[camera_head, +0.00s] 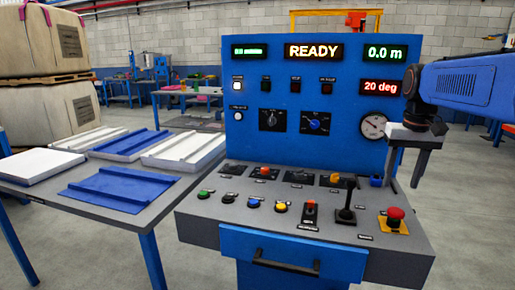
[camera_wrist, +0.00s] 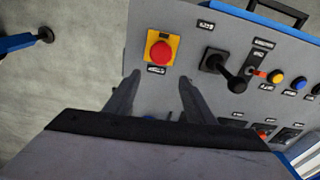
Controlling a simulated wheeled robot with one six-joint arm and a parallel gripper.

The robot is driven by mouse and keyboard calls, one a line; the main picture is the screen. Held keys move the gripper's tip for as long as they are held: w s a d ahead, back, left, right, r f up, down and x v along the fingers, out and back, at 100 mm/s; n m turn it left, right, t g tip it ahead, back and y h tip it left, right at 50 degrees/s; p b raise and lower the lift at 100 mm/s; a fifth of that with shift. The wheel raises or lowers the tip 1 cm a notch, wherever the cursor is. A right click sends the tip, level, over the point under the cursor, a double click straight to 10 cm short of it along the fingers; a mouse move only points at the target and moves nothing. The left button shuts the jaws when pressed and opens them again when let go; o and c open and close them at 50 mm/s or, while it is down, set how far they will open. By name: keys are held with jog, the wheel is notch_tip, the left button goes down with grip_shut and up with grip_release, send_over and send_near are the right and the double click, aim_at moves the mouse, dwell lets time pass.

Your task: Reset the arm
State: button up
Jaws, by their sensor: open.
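My arm (camera_head: 462,84) comes in from the right in the head view. My gripper (camera_head: 405,170) hangs fingers down over the right end of the blue control console (camera_head: 300,75). In the wrist view my gripper (camera_wrist: 160,90) has its two fingers apart with nothing between them. A red mushroom button on a yellow plate (camera_head: 394,220) is on the sloped panel in front of the gripper; it also shows just beyond the fingertips in the wrist view (camera_wrist: 160,52). A black joystick (camera_head: 346,205) stands to the left of that button.
Several coloured buttons (camera_head: 254,203) and a red-topped switch (camera_head: 310,212) line the panel. The display (camera_head: 313,51) reads READY. A round gauge (camera_head: 374,126) is close to my arm. A table (camera_head: 175,195) with white and blue panels stands at left.

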jog(key=s+a+f+n+t, duration=0.1)
jog(key=s+a+f, duration=0.4)
jog(key=s+f, duration=0.3)
jog(key=s+a+f+n+t, duration=0.1)
jog(key=s+a+f+t, duration=0.1)
jog(key=s+a+f, duration=0.3)
jog(key=s+f, duration=0.4)
jog(key=s, duration=0.6)
jog(key=shift+t, duration=0.3)
jog(key=shift+a, duration=0.15)
jog(key=shift+c, duration=0.3)
